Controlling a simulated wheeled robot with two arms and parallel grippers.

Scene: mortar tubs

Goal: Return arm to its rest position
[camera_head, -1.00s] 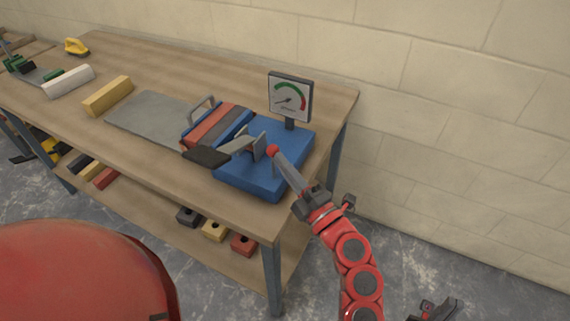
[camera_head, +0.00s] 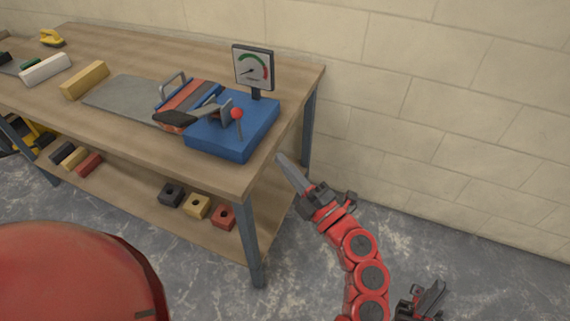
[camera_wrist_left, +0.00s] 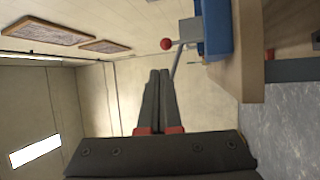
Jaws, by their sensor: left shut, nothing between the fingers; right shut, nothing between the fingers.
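My left gripper (camera_head: 281,158) is shut and empty. In the head view it hangs in the air just off the right end of the workbench, beside the blue press. In the left wrist view its two fingers (camera_wrist_left: 159,74) lie together with nothing between them. The red-knobbed lever (camera_head: 237,114) of the blue base (camera_head: 232,130) stands to the left of the fingertips, apart from them. The red knob also shows in the left wrist view (camera_wrist_left: 167,44). My right gripper (camera_head: 434,292) is low at the bottom right, shut and empty, above the floor.
The workbench (camera_head: 120,60) carries the dial gauge (camera_head: 253,67), a grey plate (camera_head: 118,98), a yellow block (camera_head: 84,80) and a white block (camera_head: 46,69). Several coloured blocks lie on its lower shelf. The brick wall (camera_head: 430,120) stands behind. Floor right of the bench is free.

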